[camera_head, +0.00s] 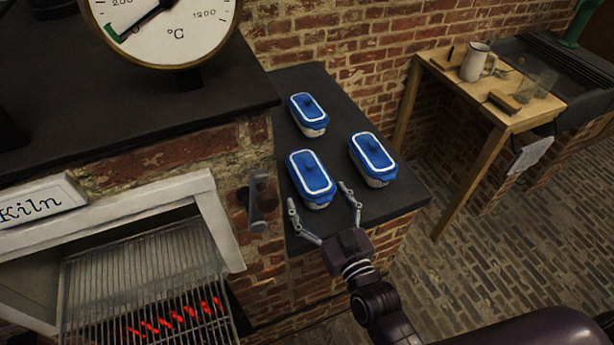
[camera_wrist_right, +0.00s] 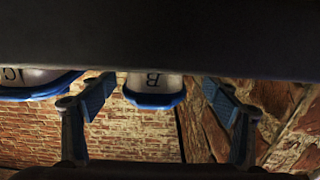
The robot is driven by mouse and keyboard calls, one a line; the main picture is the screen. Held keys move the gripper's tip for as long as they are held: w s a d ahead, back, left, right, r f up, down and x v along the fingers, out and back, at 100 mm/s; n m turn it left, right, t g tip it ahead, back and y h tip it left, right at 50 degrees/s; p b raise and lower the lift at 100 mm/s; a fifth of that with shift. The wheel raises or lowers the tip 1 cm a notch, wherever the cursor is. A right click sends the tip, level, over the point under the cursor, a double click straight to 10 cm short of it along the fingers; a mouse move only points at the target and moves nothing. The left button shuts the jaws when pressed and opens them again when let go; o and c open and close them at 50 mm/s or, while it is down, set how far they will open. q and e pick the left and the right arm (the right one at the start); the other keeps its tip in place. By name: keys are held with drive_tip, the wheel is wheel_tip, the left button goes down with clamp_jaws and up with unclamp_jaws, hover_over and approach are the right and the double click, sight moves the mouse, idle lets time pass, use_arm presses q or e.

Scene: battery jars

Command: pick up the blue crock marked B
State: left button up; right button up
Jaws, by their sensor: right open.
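The blue crock marked B (camera_head: 311,178) stands on the dark counter, at the front left of three similar white crocks with blue lids. In the right wrist view it appears upside down (camera_wrist_right: 153,88), its letter B readable, between my spread fingers. My right gripper (camera_head: 318,193) is open at the near end of this crock, with one finger towards each side. Its fingers also show in the wrist view (camera_wrist_right: 160,98). I cannot tell whether they touch the crock. A dark band hides the upper part of the wrist view. My left gripper is out of view.
A second blue crock (camera_head: 372,158) stands close on the right, and a third (camera_head: 309,115) stands behind. A kiln (camera_head: 130,240) with a glowing grate and a wall-mounted lever (camera_head: 258,200) lie left. A wooden table (camera_head: 440,78) holds a mug (camera_head: 476,62).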

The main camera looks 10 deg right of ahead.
sight(310, 173)
drive_tip(key=shift+w+a+r, duration=0.1)
drive_tip(key=shift+w+r, duration=0.1)
drive_tip(key=shift+w, duration=0.6)
drive_tip(key=w+p, duration=0.2)
drive_tip(key=w, duration=0.2)
drive_tip(key=shift+w+a, duration=0.15)
drive_tip(key=shift+w, duration=0.15)
drive_tip(key=shift+w+a+f, duration=0.1)
drive_tip(key=shift+w+f, duration=0.05)
drive_tip(key=c, duration=1.6)
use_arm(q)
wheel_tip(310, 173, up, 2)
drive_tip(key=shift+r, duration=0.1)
use_arm(e)
drive_tip(key=shift+r, duration=0.25)
drive_tip(key=shift+c, duration=0.7)
